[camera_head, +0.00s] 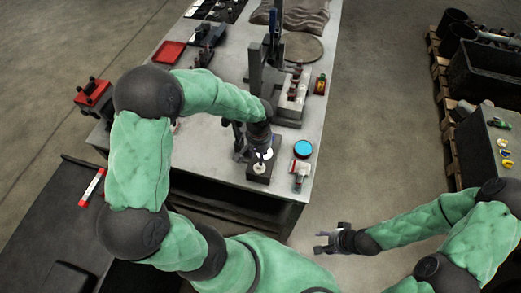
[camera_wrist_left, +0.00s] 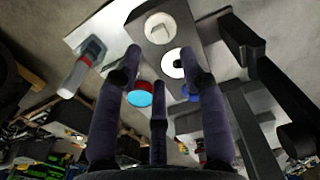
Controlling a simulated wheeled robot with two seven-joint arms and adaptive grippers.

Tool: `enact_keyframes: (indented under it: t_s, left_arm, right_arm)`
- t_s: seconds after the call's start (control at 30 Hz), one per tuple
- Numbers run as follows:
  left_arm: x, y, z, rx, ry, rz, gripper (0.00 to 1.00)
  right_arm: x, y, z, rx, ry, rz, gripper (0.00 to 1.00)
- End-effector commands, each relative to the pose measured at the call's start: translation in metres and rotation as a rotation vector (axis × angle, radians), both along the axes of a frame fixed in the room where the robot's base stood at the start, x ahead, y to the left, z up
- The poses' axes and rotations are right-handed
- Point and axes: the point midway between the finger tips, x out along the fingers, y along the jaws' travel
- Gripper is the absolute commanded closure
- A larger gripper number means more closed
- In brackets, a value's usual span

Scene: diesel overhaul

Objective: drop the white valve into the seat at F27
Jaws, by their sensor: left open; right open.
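A dark block (camera_head: 259,175) lies near the front edge of the grey bench, with two round white-marked spots on top. In the left wrist view the block (camera_wrist_left: 188,22) shows a white round recess (camera_wrist_left: 160,20) with a pale piece in it, and a white ring (camera_wrist_left: 168,68) with a dark centre. I cannot tell which is the white valve, and no F27 label is readable. My left gripper (camera_head: 243,151) is open above the block; its fingers (camera_wrist_left: 162,54) show nothing between them. My right gripper (camera_head: 324,242) is open and empty, beyond the bench's front right.
A blue-topped round tin (camera_head: 302,149) and a red-and-grey item (camera_head: 300,170) stand right of the block. A dark upright post (camera_head: 255,68) and a grey block with knobs (camera_head: 292,98) stand behind. A red tray (camera_head: 167,52) lies at the bench's left.

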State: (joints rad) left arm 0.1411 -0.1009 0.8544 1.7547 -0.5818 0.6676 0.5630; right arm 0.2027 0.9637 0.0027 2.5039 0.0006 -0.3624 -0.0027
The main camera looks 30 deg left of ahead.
Motion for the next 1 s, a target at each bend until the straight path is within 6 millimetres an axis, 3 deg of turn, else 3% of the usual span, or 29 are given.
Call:
enact_keyframes:
  t_s: [0.7,1.0]
  left_arm:
    - [0.000,0.000,-0.073,-0.001,0.000,0.000,0.59]
    - [0.000,0.000,-0.080,-0.001,0.000,0.000,0.59]
  right_arm:
    - [0.001,0.000,-0.057,0.000,-0.001,0.000,0.49]
    - [0.001,0.000,-0.065,0.000,-0.001,0.000,0.49]
